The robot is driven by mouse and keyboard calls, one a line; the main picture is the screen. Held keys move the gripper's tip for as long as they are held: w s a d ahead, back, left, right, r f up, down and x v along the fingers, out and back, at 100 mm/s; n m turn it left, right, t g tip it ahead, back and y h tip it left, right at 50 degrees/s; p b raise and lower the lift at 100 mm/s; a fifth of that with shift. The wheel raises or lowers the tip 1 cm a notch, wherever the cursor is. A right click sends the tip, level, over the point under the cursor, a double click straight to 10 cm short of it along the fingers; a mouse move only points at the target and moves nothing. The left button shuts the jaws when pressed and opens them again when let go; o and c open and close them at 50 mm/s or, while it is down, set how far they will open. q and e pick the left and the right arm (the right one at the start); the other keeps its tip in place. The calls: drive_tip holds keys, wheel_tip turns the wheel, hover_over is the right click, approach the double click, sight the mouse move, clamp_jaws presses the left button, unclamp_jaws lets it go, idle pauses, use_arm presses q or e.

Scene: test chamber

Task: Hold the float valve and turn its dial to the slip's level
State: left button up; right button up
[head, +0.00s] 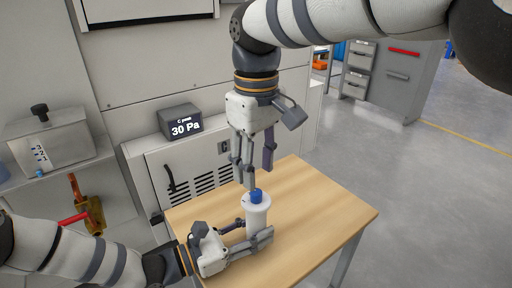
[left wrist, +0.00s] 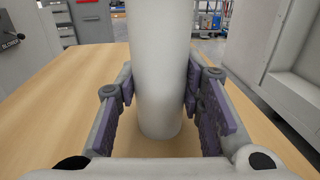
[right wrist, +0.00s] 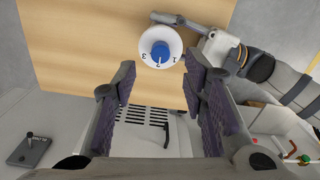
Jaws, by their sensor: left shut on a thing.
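The float valve is a white upright cylinder (head: 257,218) with a blue dial (head: 256,195) on top, standing at the wooden table's near-left part. My left gripper (head: 256,238) is shut around its lower body; in the left wrist view the white body (left wrist: 160,75) fills the space between the pads. My right gripper (head: 256,178) points down just above the dial, its fingers apart and empty. In the right wrist view the dial (right wrist: 161,50) lies just beyond the fingertips, with numbers 1, 2 and 3 on the white rim (right wrist: 146,38).
The wooden table (head: 320,210) is otherwise bare. A clear-fronted box (head: 50,140) and a brass fitting with a red handle (head: 86,207) are at the left. Grey drawers (head: 393,80) stand far back.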

sight(256, 191)
wheel_tip(256, 191, up, 7)
idle(0.3)
use_arm(q)
drive_tip(key=o, duration=1.4)
drive_tip(key=shift+c, duration=0.2)
